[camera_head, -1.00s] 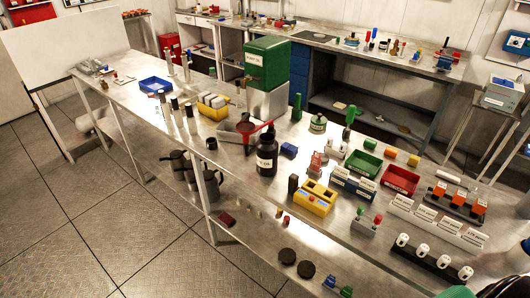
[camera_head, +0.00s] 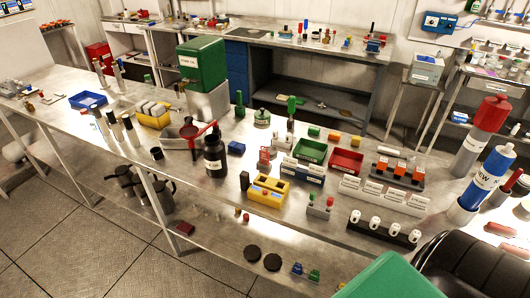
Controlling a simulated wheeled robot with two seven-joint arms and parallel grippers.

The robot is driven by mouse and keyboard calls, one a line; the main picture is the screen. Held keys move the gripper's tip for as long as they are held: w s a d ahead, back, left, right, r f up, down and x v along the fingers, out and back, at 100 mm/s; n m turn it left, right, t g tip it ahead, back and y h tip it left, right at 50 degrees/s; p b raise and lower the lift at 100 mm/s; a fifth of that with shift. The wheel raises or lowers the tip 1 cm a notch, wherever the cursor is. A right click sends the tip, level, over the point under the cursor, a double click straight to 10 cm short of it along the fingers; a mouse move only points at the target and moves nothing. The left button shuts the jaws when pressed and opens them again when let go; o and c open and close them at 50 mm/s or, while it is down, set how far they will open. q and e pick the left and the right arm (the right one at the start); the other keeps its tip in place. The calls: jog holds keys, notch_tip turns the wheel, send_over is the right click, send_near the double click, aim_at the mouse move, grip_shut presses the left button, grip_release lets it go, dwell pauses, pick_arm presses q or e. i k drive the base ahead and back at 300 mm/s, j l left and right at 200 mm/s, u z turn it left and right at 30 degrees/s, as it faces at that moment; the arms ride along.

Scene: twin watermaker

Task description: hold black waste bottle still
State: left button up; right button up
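The black waste bottle (camera_head: 215,158) stands upright on the metal bench, near its front edge, left of the picture's middle. It has a dark cap and a white label on its body. A red funnel-like piece (camera_head: 193,131) is close behind it on the left; I cannot tell whether they touch. Neither my left nor my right gripper is in view, and nothing is seen holding the bottle.
A green tank (camera_head: 201,63) stands on a metal block behind the bottle. A blue block (camera_head: 236,148) and a yellow holder (camera_head: 267,190) are to its right. Red (camera_head: 483,135) and blue-white (camera_head: 485,178) cylinders stand far right. Bench left of the bottle's base is partly clear.

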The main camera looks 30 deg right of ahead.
aim_at(214, 151)
jog(key=i+j, duration=0.1)
jog(key=j, duration=0.3)
jog(key=i+j, duration=0.1)
jog(key=j, duration=0.3)
jog(key=i+j, duration=0.1)
jog(key=j, duration=0.25)
jog(key=i+j, duration=0.1)
jog(key=j, duration=0.3)
jog(key=z, duration=1.45)
